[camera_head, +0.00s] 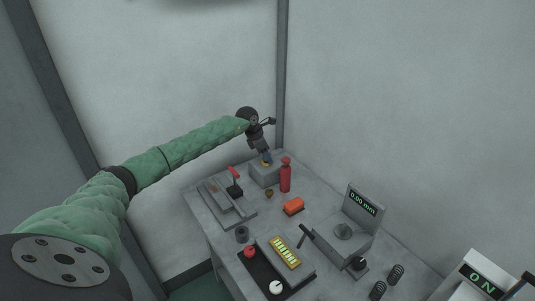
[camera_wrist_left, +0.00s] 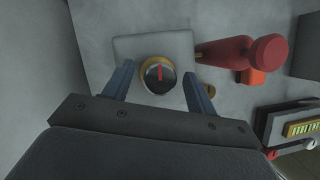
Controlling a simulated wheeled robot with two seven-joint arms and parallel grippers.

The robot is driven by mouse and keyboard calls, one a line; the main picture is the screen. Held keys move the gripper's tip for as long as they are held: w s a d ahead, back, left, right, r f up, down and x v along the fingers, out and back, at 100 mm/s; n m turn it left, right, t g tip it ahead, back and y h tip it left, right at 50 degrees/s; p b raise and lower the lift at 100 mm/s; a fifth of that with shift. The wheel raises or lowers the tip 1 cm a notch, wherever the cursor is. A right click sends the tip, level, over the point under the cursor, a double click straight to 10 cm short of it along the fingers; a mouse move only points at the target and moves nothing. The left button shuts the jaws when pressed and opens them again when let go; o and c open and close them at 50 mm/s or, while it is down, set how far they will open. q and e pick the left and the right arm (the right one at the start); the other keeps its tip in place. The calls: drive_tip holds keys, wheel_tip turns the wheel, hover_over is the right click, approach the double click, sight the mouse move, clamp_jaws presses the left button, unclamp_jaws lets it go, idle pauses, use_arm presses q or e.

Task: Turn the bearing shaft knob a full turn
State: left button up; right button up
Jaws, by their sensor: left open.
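The bearing shaft knob (camera_wrist_left: 158,75) is a dark disc with a red pointer line and a brass-coloured ring, on top of a grey block (camera_wrist_left: 123,47). In the left wrist view the pointer runs roughly up and down. In the head view the block (camera_head: 257,178) stands at the table's far corner, its knob (camera_head: 266,163) mostly hidden by the gripper. My left gripper (camera_head: 266,158) reaches down over it; in the wrist view its two blue fingers (camera_wrist_left: 158,88) are open on either side of the knob, apparently with gaps. My right gripper is not seen.
A red bottle-shaped object (camera_head: 286,176) stands close beside the block, also in the wrist view (camera_wrist_left: 225,52). An orange block (camera_head: 293,206), a red-handled fixture (camera_head: 234,190), a gauge reading 0.00 mm (camera_head: 363,200) and two springs (camera_head: 378,289) are on the grey table. Walls rise behind.

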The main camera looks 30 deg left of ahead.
use_arm(q)
drive_tip(key=shift+x, duration=0.75)
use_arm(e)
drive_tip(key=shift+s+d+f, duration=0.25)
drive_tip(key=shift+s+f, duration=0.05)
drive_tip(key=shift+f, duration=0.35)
use_arm(q)
drive_tip(key=shift+s+a, duration=0.1)
drive_tip(key=c, duration=0.9)
drive_tip(key=shift+c, duration=0.5)
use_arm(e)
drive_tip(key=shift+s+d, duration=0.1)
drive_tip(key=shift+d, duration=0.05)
use_arm(q)
drive_tip(key=shift+n+b, duration=0.35)
drive_tip(key=shift+n, duration=0.45)
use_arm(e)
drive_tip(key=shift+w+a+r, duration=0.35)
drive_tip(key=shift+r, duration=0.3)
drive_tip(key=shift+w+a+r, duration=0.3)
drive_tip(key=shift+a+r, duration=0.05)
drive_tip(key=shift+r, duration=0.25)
